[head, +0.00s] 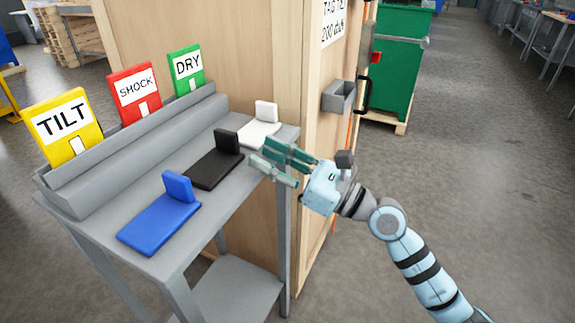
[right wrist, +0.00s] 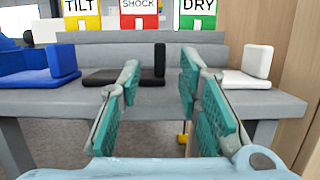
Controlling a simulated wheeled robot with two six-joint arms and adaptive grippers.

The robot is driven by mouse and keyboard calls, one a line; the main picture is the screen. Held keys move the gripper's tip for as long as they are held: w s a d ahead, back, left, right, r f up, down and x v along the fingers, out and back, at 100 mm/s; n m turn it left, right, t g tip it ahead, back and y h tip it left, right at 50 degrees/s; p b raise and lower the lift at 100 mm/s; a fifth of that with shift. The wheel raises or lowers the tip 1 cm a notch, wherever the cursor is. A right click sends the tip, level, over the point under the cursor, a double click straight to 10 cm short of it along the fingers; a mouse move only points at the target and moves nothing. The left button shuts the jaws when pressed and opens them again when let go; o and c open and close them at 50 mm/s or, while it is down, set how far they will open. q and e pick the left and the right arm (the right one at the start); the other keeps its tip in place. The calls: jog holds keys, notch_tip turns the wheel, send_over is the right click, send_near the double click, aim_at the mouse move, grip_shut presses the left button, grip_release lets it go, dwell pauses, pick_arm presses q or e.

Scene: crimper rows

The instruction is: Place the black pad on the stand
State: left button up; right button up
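The black pad (head: 212,170), a flat plate with an upright block at its right end, lies on the grey stand (head: 108,209) between the blue and white pads. In the right wrist view the black pad (right wrist: 110,77) is straight ahead, with its upright block between my fingers in the picture. My right gripper (head: 263,154) is open and empty at the stand's right edge, a short way from the block. It also shows in the right wrist view (right wrist: 160,75), its teal finger faces apart. My left gripper is not in view.
A blue pad (head: 160,222) lies nearer and a white pad (head: 258,134) farther along the stand. Yellow TILT (head: 85,110), red SHOCK (head: 135,93) and green DRY (head: 187,69) cards stand behind. A wooden crate (head: 240,60) rises close behind; open floor lies right.

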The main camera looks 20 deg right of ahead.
jog(key=b+v, duration=0.1)
jog(key=v, duration=0.3)
